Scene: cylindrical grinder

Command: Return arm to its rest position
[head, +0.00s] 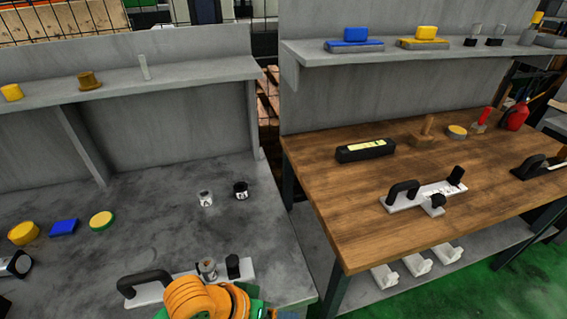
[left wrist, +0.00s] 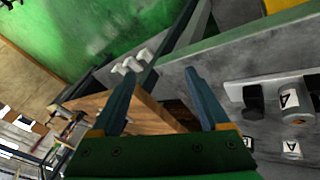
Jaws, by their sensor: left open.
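My left arm (head: 205,298) shows as an orange link at the bottom of the head view, over the front of the grey bench (head: 150,225). Its fingertips cannot be made out there. In the left wrist view my left gripper (left wrist: 171,72) is open, its two fingers apart with nothing held between them. Beyond the fingers are the wooden bench and green floor. A white fixture plate (head: 140,292) with black handle, black knob and a grey cylinder (head: 207,268) lies beside the arm. My right gripper is in neither view.
A grey jar (head: 206,198) and a black jar (head: 241,190) stand behind the fixture. Yellow, blue and green-rimmed pieces lie at the left. The wooden bench (head: 370,225) at the right holds another white fixture (head: 425,196) and a black box (head: 365,150). Shelves run above both benches.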

